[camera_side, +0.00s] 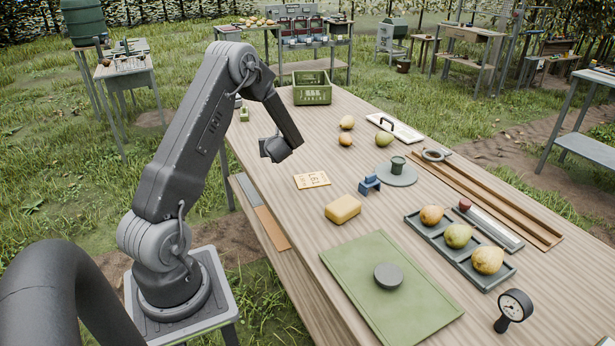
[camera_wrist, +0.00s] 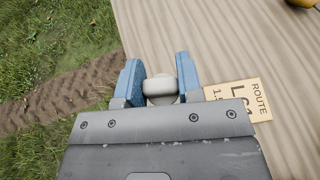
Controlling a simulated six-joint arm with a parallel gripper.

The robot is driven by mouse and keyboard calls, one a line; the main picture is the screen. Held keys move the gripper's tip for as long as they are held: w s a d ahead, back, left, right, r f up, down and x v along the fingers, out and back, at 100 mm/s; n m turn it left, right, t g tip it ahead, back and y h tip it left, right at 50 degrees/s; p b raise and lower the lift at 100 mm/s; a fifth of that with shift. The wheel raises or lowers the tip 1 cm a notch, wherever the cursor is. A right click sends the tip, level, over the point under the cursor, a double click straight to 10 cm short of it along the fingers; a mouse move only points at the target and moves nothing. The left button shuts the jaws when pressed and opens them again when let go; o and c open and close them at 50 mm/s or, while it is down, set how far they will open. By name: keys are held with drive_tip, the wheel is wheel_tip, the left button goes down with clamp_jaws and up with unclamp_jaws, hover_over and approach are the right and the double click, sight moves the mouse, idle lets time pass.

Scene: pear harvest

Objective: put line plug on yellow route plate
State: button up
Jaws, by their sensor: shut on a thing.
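My gripper (camera_wrist: 159,72) has blue fingers shut on the line plug (camera_wrist: 160,86), a pale, rounded piece, in the wrist view. In the side view my gripper (camera_side: 277,150) hangs over the table's left edge, and the plug cannot be made out there. The yellow route plate (camera_wrist: 250,96), with printed lettering, lies on the table to the right of the fingers in the wrist view, partly hidden by the gripper body. In the side view the plate (camera_side: 312,180) lies flat, right of and nearer than my gripper, apart from it.
On the table (camera_side: 300,225), a yellow block (camera_side: 343,209) and a blue piece (camera_side: 370,185) stand near the plate. A green crate (camera_side: 312,95) is at the far end. A green mat (camera_side: 350,285) and a pear tray (camera_side: 500,272) lie nearer the camera.

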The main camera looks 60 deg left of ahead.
drive_tip(key=shift+w+a+m+t, duration=0.25)
drive_tip(key=shift+w+m+t, duration=0.15)
drive_tip(key=shift+m+t, duration=0.15)
hover_over(312, 178)
drive_tip(key=shift+m+h, duration=0.25)
drive_tip(key=shift+h, duration=0.05)
wheel_tip(312, 178, down, 7)
drive_tip(key=shift+s+f, duration=0.1)
drive_tip(key=shift+s, duration=0.05)
drive_tip(key=shift+f, duration=1.95)
drive_tip(key=shift+f, duration=0.1)
drive_tip(key=shift+f, duration=0.1)
drive_tip(key=o, duration=0.9)
drive_tip(key=shift+o, duration=0.2)
